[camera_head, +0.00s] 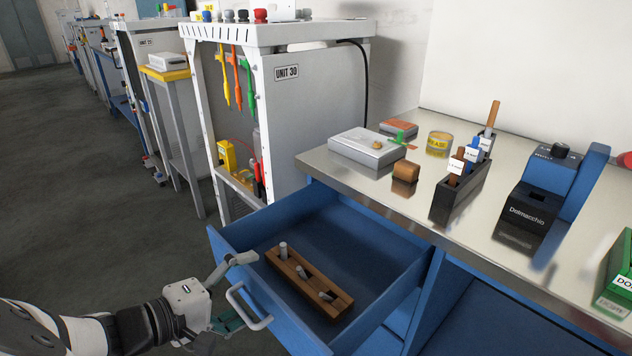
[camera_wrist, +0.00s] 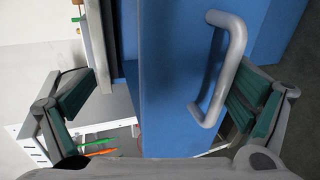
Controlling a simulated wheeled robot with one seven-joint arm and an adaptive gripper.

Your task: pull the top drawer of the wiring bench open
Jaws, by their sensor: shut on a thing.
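The top drawer (camera_head: 385,262) of the wiring bench is blue and stands pulled well out, its inside visible in the head view. Its grey bar handle (camera_head: 240,308) is on the front panel, and in the wrist view the handle (camera_wrist: 228,70) stands right of centre on the blue panel (camera_wrist: 170,110). My gripper (camera_head: 238,288) is at the drawer front by the handle. A wooden block (camera_head: 335,303) with metal pegs lies in the drawer.
The metal benchtop (camera_head: 400,200) holds a grey box (camera_head: 365,147), a black holder (camera_head: 470,190) with labelled pieces and a blue-black device (camera_head: 540,205). A white unit (camera_head: 315,110) stands behind the drawer. The dark floor (camera_head: 110,210) at left is clear.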

